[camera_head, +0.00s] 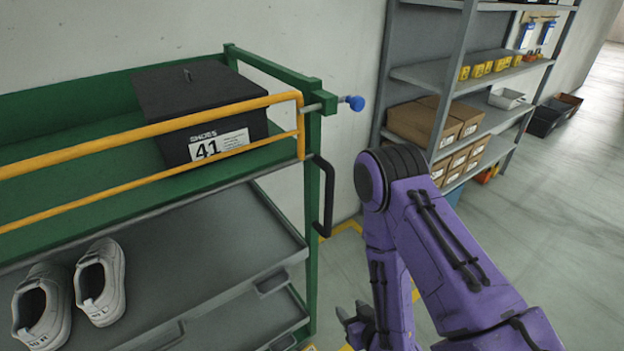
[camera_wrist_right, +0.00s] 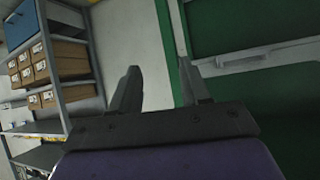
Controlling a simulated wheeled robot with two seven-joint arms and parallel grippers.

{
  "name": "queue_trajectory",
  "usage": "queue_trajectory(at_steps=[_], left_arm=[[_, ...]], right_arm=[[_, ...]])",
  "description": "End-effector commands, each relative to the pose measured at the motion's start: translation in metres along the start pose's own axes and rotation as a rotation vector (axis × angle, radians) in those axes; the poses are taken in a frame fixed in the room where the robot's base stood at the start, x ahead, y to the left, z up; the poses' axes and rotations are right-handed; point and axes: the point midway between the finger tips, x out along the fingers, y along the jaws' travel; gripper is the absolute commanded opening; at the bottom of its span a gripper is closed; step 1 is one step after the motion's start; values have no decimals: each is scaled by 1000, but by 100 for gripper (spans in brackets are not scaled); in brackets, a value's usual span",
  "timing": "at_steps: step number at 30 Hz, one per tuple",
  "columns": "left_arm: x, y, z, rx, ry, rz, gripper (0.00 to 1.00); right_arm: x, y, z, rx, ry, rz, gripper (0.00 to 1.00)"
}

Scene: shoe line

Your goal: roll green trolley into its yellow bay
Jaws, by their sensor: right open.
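The green trolley (camera_head: 312,250) stands at the left in the head view, against the wall. A black handle (camera_head: 325,200) is on its right end post, and a blue knob (camera_head: 355,103) sticks out above it. My right gripper (camera_head: 358,322) is low beside this post, below the handle, and appears apart from it. In the right wrist view the gripper (camera_wrist_right: 158,78) is open with nothing between its fingers; the trolley's green frame (camera_wrist_right: 172,60) shows behind and right of them. Yellow floor lines (camera_head: 350,227) of the bay show in part beyond the trolley's right end; my arm hides some. My left gripper is out of view.
The trolley carries a black shoe box (camera_head: 205,110) behind a yellow rail (camera_head: 150,125), and white shoes (camera_head: 100,280) on a grey shelf. A grey rack (camera_head: 455,60) with brown cartons stands at the back right. The floor (camera_head: 560,200) at right is clear.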

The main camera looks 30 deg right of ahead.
Motion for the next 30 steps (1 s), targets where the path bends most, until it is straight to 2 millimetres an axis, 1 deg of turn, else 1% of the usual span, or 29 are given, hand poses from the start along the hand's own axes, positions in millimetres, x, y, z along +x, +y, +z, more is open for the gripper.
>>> queue_trajectory(at_steps=[1,2,3,4,6,7,9,11,17,18,21,22,24,27,30], left_arm=[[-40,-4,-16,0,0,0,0],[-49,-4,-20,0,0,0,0],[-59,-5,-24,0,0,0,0],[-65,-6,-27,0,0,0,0],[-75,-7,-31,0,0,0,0],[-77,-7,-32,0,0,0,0],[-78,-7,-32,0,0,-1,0],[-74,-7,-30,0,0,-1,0],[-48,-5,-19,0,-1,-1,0],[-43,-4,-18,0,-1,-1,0],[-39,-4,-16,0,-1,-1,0],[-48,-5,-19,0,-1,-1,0],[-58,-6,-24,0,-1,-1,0],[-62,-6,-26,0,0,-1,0],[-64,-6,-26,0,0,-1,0]], right_arm=[[-24,-6,-73,-22,141,-32,46],[-31,-8,-102,-36,225,-48,46],[-41,-9,-136,-51,324,-58,46],[-49,-10,-157,-57,387,-61,46],[-63,-8,-192,-58,499,-58,46],[-67,-8,-202,-58,531,-56,46],[-72,-6,-215,-57,579,-51,46],[-70,-6,-218,-56,597,-48,46],[-48,-7,-224,-57,604,-47,46],[-43,-7,-228,-55,601,-47,46],[-25,-8,-243,-54,600,-47,46],[-23,-9,-251,-56,597,-47,46],[-12,-10,-261,-55,594,-48,46],[3,-11,-269,-57,593,-49,46],[11,-12,-273,-56,593,-49,46]])
